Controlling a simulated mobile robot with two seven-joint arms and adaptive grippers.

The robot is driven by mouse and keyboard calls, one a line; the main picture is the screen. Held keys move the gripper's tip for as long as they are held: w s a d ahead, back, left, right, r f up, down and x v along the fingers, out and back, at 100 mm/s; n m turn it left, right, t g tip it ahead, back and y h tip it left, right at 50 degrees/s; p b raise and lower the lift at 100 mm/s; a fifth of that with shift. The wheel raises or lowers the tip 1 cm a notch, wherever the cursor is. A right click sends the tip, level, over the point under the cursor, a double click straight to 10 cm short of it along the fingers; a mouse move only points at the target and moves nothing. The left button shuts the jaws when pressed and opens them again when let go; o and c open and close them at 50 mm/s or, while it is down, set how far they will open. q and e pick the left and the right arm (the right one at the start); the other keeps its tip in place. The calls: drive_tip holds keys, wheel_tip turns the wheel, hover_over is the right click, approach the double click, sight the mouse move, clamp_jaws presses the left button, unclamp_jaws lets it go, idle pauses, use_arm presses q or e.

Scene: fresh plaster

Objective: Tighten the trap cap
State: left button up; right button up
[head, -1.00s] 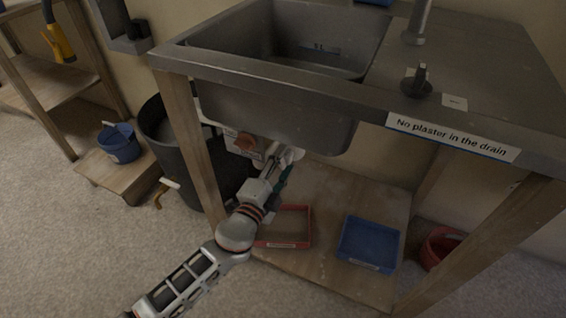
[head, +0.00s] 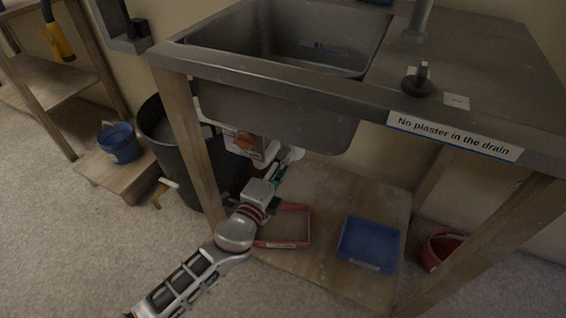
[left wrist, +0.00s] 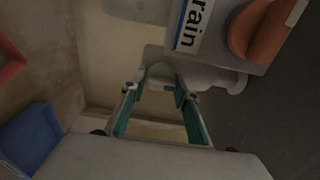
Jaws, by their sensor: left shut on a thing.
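The pale trap fitting (left wrist: 205,76) shows in the left wrist view under the sink. In the head view, a pale bit of it (head: 294,154) shows just below the basin. My left gripper (head: 283,167) reaches up under the sink from the front. Its teal fingers (left wrist: 158,90) stand on either side of the pale cap at the trap's lower end and are shut on it. The cap itself is largely hidden by the fingers, and its thread is not visible. My right gripper is in neither view.
A white box with an orange-brown knob (head: 245,140) hangs close beside the trap. The sink basin (head: 270,115) is right above. A red tray (head: 308,225) and a blue tray (head: 368,243) lie on the lower shelf. A wooden leg (head: 188,140) stands left of my arm.

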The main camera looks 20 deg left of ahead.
use_arm(q)
drive_tip(key=o, duration=1)
drive_tip(key=shift+s, duration=0.1)
drive_tip(key=s, duration=0.7)
drive_tip(key=shift+s+a, duration=0.1)
drive_tip(key=shift+s, duration=0.1)
